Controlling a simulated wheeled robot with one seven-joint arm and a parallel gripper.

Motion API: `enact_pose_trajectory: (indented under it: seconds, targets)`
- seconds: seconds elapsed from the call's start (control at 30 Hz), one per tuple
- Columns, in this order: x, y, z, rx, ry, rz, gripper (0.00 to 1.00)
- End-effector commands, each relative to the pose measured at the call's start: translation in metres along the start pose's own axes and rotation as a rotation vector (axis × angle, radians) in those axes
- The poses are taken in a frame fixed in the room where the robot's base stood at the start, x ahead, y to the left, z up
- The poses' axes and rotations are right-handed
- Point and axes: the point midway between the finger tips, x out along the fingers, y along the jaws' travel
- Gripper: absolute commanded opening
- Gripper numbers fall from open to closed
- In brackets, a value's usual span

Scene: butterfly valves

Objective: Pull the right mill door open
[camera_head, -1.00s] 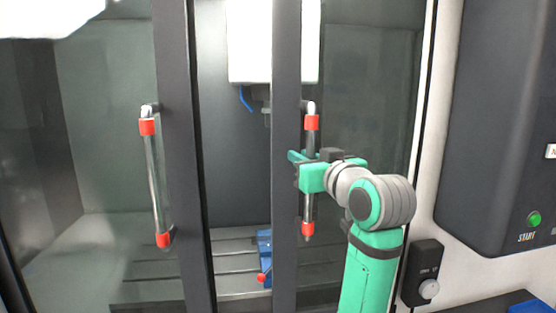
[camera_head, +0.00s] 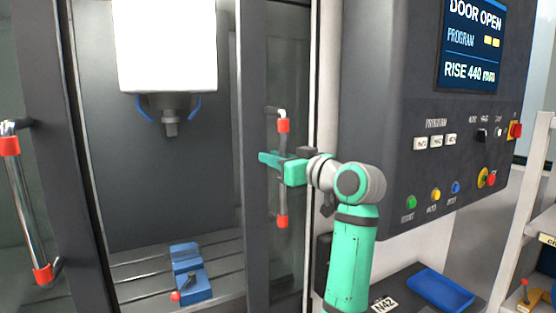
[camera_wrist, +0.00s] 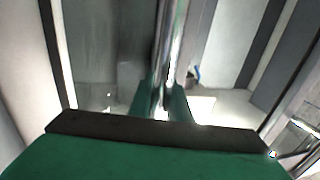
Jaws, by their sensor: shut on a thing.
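The right mill door (camera_head: 254,80) has a dark frame and a glass pane. It stands apart from the left door (camera_head: 50,110), with a wide opening between them. Its upright metal handle (camera_head: 282,200) has red end collars. My green gripper (camera_head: 273,162) is shut on the handle between the collars. In the wrist view, the handle bar (camera_wrist: 172,40) runs up between the two green fingers of my gripper (camera_wrist: 164,103). The fingertips partly hide the bar's middle.
Inside are a white spindle head (camera_head: 168,50) and a blue vise (camera_head: 190,275) on the slotted table. A control panel (camera_head: 420,90) reading "DOOR OPEN" juts out right of the door. A blue tray (camera_head: 440,290) and shelf (camera_head: 535,215) stand lower right.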

Motion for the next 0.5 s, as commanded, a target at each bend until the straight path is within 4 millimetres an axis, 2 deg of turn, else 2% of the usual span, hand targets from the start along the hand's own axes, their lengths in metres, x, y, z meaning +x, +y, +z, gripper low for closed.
enact_pose_trajectory:
  seconds: [0.37, 0.4, 0.43, 0.5]
  targets:
    - [0.0025, -0.0024, -0.0009, -0.001, 0.002, -0.005, 0.0]
    - [0.0026, -0.0025, -0.0009, -0.001, 0.002, -0.005, 0.27]
    - [0.0026, -0.0025, -0.0009, -0.001, 0.002, -0.006, 0.34]
    - [0.0024, -0.0024, -0.0007, -0.001, 0.001, -0.005, 0.36]
